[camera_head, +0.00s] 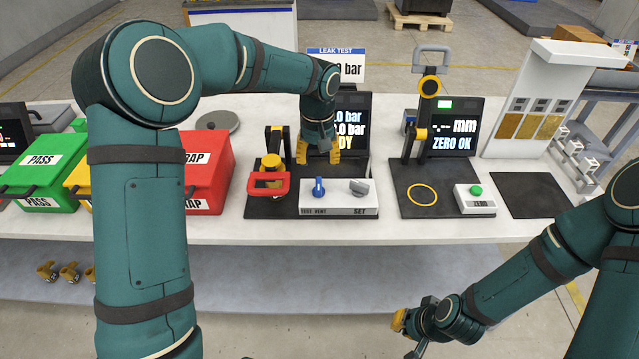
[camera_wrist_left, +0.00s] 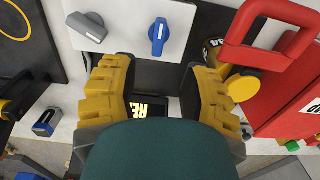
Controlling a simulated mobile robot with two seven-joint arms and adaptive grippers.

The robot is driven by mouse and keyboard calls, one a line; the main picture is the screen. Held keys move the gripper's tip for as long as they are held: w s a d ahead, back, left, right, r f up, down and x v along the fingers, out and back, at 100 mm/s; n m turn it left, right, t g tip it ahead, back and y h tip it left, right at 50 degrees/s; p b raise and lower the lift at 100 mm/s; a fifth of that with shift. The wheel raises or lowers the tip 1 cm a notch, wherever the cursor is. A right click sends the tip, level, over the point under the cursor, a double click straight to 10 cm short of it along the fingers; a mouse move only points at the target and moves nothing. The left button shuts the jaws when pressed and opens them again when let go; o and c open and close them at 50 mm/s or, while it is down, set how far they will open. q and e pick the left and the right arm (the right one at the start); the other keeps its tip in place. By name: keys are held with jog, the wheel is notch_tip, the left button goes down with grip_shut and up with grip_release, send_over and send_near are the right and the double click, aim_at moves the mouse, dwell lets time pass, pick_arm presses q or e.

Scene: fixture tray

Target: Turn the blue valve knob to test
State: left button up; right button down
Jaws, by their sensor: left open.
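The blue valve knob (camera_head: 318,187) stands on the front white panel (camera_head: 340,205), above the TEST and VENT labels. Its grip lies roughly front to back; the exact setting cannot be told. It also shows in the left wrist view (camera_wrist_left: 158,37), at the top centre. My left gripper (camera_head: 318,157) is open and empty, pointing down behind the panel, apart from the knob. In the left wrist view its yellow fingers (camera_wrist_left: 160,72) are spread wide, with the knob beyond the gap. My right gripper (camera_head: 401,322) hangs low in front of the table, its jaws unclear.
A grey knob (camera_head: 359,188) sits right of the blue one. A red-handled clamp (camera_head: 268,184) stands close on the left, beside a red bin (camera_head: 209,165). The leak test display (camera_head: 351,130) stands behind. A gauge stand (camera_head: 420,125) is to the right.

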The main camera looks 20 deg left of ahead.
aim_at(319, 183)
pick_arm(q)
notch_tip(319, 183, down, 9)
jog(key=shift+f+b, duration=0.15)
jog(key=shift+b, duration=0.35)
grip_shut()
